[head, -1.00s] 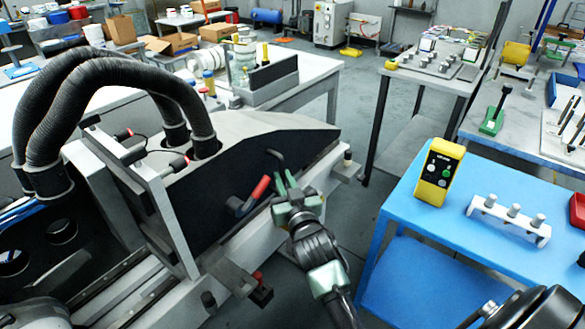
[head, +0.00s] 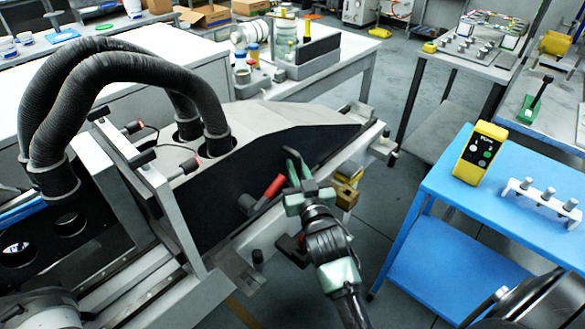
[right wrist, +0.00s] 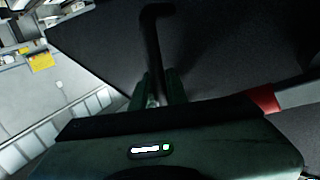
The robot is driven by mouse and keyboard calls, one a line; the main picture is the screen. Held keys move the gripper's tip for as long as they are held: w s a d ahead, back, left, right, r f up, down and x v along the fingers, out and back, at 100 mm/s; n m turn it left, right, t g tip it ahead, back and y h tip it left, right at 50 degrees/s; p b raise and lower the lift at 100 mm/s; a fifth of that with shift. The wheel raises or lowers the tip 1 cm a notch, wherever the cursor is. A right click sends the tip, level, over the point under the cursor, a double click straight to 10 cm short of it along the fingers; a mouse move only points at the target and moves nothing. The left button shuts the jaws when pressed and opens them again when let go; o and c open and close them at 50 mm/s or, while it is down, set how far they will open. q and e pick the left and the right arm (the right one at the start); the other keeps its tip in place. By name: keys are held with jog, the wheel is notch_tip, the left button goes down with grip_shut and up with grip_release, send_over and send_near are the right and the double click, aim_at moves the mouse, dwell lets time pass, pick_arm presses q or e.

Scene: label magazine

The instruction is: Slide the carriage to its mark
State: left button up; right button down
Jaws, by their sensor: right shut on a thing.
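The carriage (head: 235,193) is a dark-sided body with a grey top, on a pale rail bed (head: 352,150). A black hooked handle (right wrist: 153,40) stands out from its dark side. My right gripper (head: 294,170) is at this handle; in the right wrist view its fingers (right wrist: 157,88) are shut on the handle's stem. In the head view the gripper hides most of the handle. A red-gripped lever (head: 274,186) sits just left of the gripper. I cannot make out the mark. My left gripper is not in view.
Two ribbed black hoses (head: 105,75) rise from the carriage top. A brass-coloured block (head: 346,194) sits by the rail, right of my gripper. A blue table (head: 445,190) with a yellow control box (head: 480,153) stands at the right. Bare floor lies between.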

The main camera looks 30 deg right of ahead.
jog(key=shift+d+f, duration=0.2)
jog(key=shift+d, duration=0.45)
jog(key=c, duration=1.5)
grip_release()
jog(key=shift+d+f, duration=0.15)
jog(key=shift+o, duration=0.5)
jog(key=shift+s+d, duration=0.2)
jog(key=shift+d, duration=0.2)
jog(key=s+a+b, duration=0.1)
jog(key=s+a, duration=0.1)
jog(key=s, duration=0.5)
jog(key=shift+s, duration=0.35)
